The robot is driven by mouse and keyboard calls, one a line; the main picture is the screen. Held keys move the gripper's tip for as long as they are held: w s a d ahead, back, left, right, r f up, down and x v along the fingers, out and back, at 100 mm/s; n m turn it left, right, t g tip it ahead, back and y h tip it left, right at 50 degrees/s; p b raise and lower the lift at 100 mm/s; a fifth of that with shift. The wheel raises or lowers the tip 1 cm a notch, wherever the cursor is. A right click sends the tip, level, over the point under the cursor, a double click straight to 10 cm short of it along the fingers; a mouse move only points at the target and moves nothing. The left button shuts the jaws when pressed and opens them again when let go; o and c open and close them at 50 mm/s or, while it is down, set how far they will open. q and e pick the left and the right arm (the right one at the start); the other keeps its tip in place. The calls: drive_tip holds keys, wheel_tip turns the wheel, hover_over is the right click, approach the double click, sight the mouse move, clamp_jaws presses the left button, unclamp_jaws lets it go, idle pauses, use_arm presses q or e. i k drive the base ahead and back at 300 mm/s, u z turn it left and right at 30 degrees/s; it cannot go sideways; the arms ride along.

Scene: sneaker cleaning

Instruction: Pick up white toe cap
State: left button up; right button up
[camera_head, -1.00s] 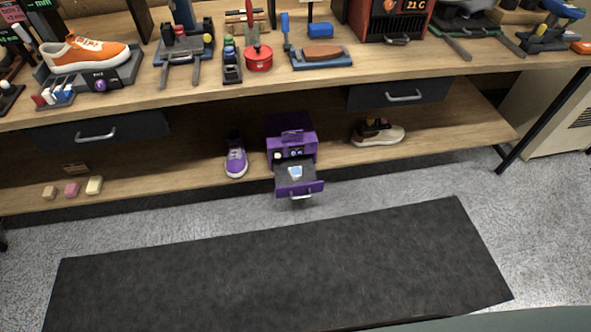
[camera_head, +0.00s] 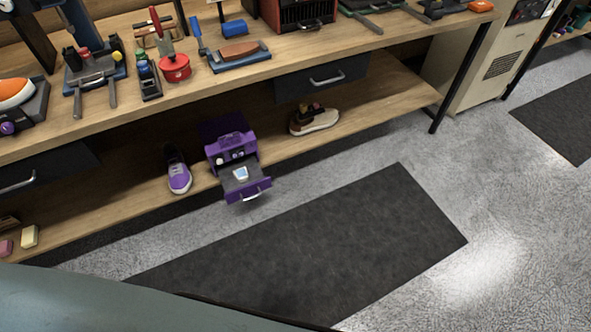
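A small white piece (camera_head: 241,173), which looks like the toe cap, lies in the open drawer (camera_head: 258,187) of a purple box (camera_head: 230,139). The box stands on the lower shelf of the workbench, and its drawer sticks out past the shelf's front edge. The piece is too small to make out in detail. Neither of my grippers is in view.
A purple sneaker (camera_head: 178,172) stands left of the box, and a beige and brown shoe (camera_head: 314,120) stands to its right. The upper bench top (camera_head: 300,52) overhangs the shelf. A dark mat (camera_head: 310,235) lies on clear floor in front.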

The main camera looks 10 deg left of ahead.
sight(241, 175)
drive_tip(key=z, duration=0.45)
drive_tip(key=i, duration=2.2)
drive_tip(key=u, duration=2.4)
